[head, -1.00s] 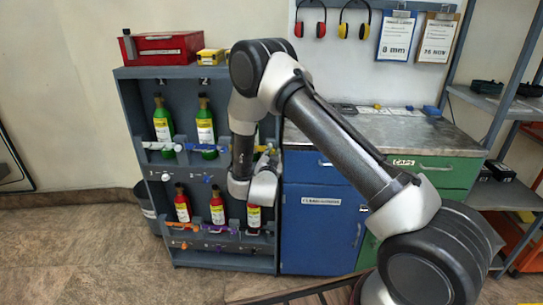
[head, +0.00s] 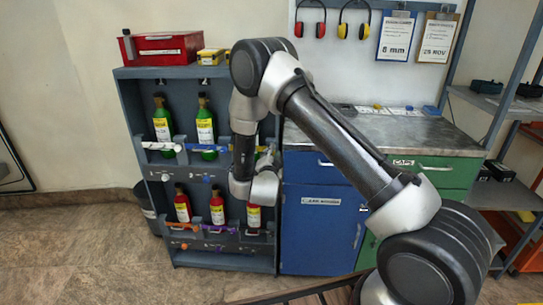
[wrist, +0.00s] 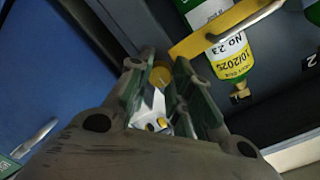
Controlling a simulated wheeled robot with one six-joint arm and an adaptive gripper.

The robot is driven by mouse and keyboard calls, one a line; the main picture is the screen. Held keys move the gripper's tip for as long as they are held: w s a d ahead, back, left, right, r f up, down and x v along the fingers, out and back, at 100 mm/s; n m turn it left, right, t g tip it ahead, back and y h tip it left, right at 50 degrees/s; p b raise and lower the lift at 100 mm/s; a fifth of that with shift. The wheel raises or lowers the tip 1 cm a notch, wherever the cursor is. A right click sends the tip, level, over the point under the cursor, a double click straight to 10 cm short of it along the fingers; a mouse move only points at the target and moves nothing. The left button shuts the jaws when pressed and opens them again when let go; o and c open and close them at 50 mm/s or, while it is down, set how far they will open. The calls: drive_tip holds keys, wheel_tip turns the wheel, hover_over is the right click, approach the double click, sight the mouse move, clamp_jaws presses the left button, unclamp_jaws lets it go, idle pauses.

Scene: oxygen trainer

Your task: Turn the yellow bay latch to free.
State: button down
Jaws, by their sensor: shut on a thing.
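The yellow bay latch (wrist: 160,76) shows as a small yellow piece between my fingertips in the wrist view. My gripper (wrist: 163,70) is shut on it, and the fingers hide part of it. A white part with a yellow dot (wrist: 150,105) also shows between the fingers, nearer the palm. The yellow bar (wrist: 228,28) crosses in front of a green bottle (wrist: 233,62) with a dated label, to the right of my fingers. In the head view my arm hides the latch and the fingertips.
The grey rack (head: 222,258) holds green bottles above and red ones below, with other coloured bars and knobs. A blue cabinet (head: 320,240) stands close on its right, its face beside my gripper. A red toolbox (head: 165,47) sits on the rack.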

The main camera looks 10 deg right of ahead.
drive_tip(key=c, duration=1.5)
unclamp_jaws()
drive_tip(key=v, duration=1.2)
